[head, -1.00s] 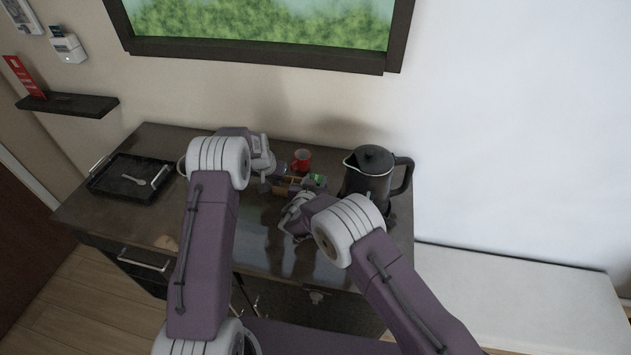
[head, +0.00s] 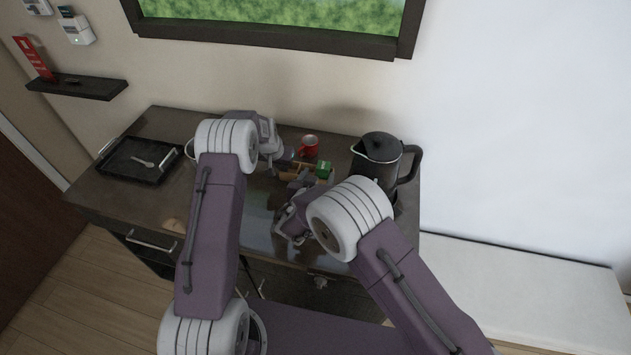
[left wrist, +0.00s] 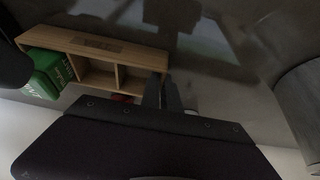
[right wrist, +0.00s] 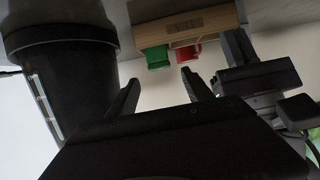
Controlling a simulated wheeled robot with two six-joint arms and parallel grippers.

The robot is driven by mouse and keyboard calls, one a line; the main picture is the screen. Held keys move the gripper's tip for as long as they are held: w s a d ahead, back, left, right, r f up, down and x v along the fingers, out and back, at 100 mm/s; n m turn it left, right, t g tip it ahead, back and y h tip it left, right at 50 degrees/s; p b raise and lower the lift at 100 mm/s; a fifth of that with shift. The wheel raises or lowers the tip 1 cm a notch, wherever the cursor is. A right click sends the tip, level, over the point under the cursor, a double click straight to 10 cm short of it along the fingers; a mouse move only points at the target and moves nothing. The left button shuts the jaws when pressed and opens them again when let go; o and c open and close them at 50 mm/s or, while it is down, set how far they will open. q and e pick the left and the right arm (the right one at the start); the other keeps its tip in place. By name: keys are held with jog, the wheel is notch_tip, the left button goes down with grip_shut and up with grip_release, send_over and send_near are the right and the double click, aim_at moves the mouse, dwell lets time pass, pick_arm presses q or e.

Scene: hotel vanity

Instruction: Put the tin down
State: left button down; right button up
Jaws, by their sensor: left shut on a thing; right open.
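The green tin (head: 324,168) is at the right end of a wooden caddy (head: 293,170). In the left wrist view the tin (left wrist: 45,72) is at the caddy's left-end compartment and sticks out above it; its base is hidden. The right wrist view also shows the tin (right wrist: 156,57) against the caddy (right wrist: 185,26). My left gripper (left wrist: 164,88) is shut on the caddy's end wall. My right gripper (right wrist: 160,84) is open and empty, in front of the tin and apart from it. In the head view its fingers are partly hidden by my arm.
A red mug (head: 309,146) stands behind the caddy. A black kettle (head: 378,160) stands close on the right. A black tray (head: 140,160) with a spoon (head: 152,161) lies at the left of the dark vanity top. The front middle is fairly clear.

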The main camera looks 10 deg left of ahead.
jog(key=v, duration=0.5)
jog(key=shift+s, duration=0.1)
pick_arm(q)
jog(key=shift+a, duration=0.1)
pick_arm(e)
jog(key=s+d+g+h, duration=0.3)
jog(key=d+g, duration=0.1)
jog(key=d, duration=0.8)
jog(key=s+d+g+h, duration=0.2)
jog(key=d+g+h, duration=0.15)
jog(key=d, duration=0.85)
pick_arm(q)
jog(key=shift+d, duration=0.2)
jog(key=shift+a, duration=0.1)
pick_arm(e)
jog(key=s+d+g+y, duration=0.2)
jog(key=s+d+y, duration=0.1)
jog(key=s, duration=0.4)
jog(key=s+d+g+y, duration=0.3)
jog(key=s+y, duration=0.1)
jog(key=s, duration=0.4)
jog(key=shift+r, duration=0.25)
